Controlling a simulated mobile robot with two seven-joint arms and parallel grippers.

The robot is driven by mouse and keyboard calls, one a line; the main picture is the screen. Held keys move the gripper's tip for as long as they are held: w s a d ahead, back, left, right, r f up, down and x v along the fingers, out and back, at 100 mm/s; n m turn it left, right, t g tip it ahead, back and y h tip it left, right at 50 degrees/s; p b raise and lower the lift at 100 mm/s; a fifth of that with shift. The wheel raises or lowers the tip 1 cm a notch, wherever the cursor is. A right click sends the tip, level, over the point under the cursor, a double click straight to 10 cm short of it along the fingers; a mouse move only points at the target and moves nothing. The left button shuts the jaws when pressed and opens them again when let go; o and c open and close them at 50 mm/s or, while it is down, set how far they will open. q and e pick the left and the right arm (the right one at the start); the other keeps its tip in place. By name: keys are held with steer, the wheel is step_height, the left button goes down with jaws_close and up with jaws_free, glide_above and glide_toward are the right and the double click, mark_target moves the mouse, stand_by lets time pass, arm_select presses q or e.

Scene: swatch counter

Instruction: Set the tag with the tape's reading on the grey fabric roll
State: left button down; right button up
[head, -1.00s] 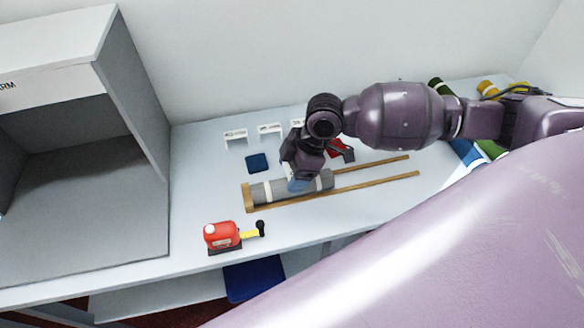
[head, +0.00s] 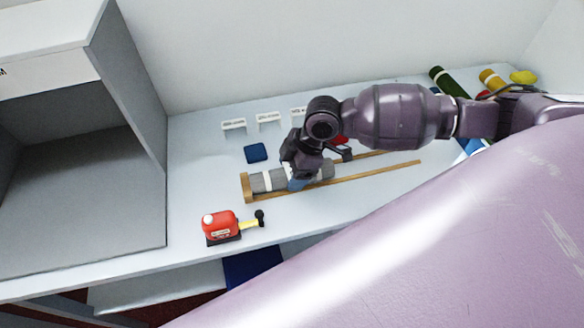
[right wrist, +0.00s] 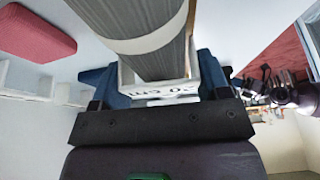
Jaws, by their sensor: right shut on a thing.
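The grey fabric roll (head: 262,183) lies between two wooden rails on the counter, with white bands around it. My right gripper (head: 298,184) is over the roll's middle. In the right wrist view its blue fingers are shut on a white tag (right wrist: 158,88), whose upside-down lettering ends in "cm"; the number is hard to read. The grey roll (right wrist: 160,60) is right beside the tag; I cannot tell whether they touch. The red tape measure (head: 219,225) stands at the front left, its yellow tape drawn out to a black end piece. My left gripper is out of view.
White tags (head: 233,125) stand in a row behind the roll. A dark blue pad (head: 256,153) lies in front of them. A red pad (right wrist: 37,32) shows in the right wrist view. Coloured rolls (head: 450,82) lie at the far right. A grey open cabinet (head: 85,170) bounds the left side.

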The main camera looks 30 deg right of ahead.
steer(key=o, duration=1)
steer(key=p+v, duration=0.1)
steer(key=v, duration=0.8)
steer(key=shift+r, duration=0.3)
steer(key=shift+d+r, duration=0.3)
steer(key=shift+r, duration=0.25)
